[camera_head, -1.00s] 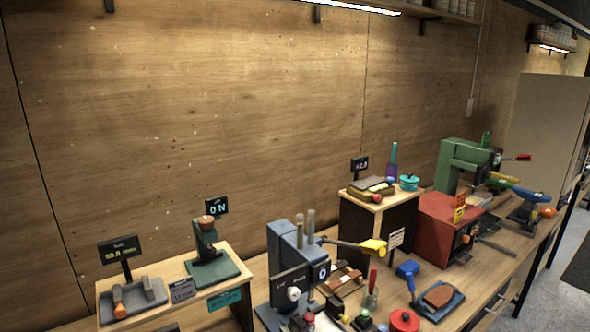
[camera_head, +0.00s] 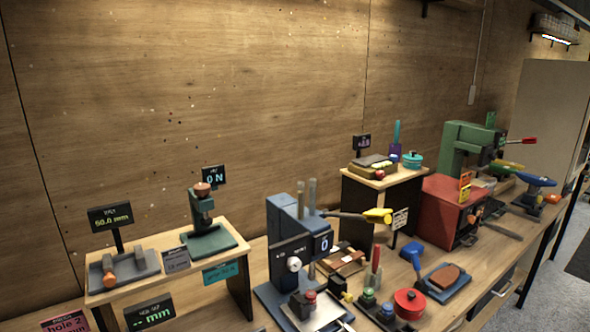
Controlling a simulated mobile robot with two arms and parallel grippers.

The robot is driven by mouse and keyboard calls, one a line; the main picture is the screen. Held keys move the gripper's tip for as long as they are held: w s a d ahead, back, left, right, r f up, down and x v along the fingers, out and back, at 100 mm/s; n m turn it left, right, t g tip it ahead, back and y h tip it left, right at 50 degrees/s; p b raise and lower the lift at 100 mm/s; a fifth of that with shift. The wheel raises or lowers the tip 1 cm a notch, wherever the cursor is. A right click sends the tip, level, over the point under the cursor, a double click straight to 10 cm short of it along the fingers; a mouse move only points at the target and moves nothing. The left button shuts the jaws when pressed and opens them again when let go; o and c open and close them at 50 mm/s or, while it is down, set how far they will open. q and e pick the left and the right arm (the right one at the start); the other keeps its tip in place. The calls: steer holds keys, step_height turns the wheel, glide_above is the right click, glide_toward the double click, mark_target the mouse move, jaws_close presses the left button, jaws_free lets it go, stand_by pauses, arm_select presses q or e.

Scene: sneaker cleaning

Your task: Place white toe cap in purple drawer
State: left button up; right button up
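I cannot make out a white toe cap or a purple drawer in this view. A dark drawer front with a light handle (camera_head: 492,302) sits under the bench edge at the lower right; its colour does not read as purple. Neither of my grippers is in view.
The wooden bench carries a blue press (camera_head: 292,240), a red box-shaped machine (camera_head: 447,212), a green press (camera_head: 463,143), a low wooden stand (camera_head: 227,282) and a red round pot (camera_head: 409,303). A brown piece lies on a blue tray (camera_head: 446,290). A plywood wall stands behind.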

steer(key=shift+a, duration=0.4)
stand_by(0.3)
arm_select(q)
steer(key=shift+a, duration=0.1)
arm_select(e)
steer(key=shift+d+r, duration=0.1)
